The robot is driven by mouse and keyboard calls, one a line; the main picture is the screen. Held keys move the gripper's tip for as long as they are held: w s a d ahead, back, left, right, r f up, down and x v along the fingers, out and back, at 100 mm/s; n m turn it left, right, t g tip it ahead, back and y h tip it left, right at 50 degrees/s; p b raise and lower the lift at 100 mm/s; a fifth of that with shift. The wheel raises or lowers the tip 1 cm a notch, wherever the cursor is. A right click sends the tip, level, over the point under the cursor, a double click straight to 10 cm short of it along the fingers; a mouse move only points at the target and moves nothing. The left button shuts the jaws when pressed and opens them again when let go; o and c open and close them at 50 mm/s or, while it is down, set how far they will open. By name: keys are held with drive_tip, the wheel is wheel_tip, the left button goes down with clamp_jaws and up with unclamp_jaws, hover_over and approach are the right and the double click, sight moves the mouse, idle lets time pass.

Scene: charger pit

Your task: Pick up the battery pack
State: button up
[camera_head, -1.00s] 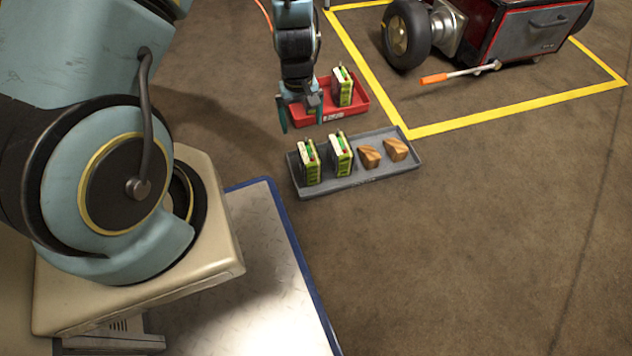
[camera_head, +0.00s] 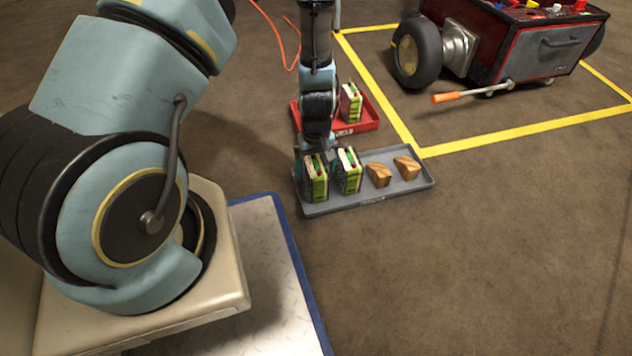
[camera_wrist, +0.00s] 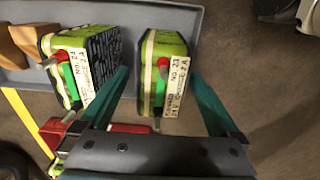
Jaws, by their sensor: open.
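Two green-and-white battery packs stand upright in a grey tray, a left one (camera_head: 316,178) and a right one (camera_head: 349,171). A third battery pack (camera_head: 351,103) stands in a red tray behind. The right pack (camera_wrist: 82,66) lies left of the fingers there. Contact cannot be told.
The grey tray (camera_head: 372,198) also holds two wooden blocks (camera_head: 393,172). The red tray (camera_head: 371,124) stands close behind it. A yellow floor line, an orange-handled tool (camera_head: 470,93) and a wheeled red-and-black machine (camera_head: 545,50) are to the right. Floor at the front right is clear.

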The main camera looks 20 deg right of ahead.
wheel_tip(320, 180, down, 3)
drive_tip(key=shift+f+b, duration=0.1)
drive_tip(key=shift+b, duration=0.55)
clamp_jaws()
drive_tip(key=shift+r, duration=0.2)
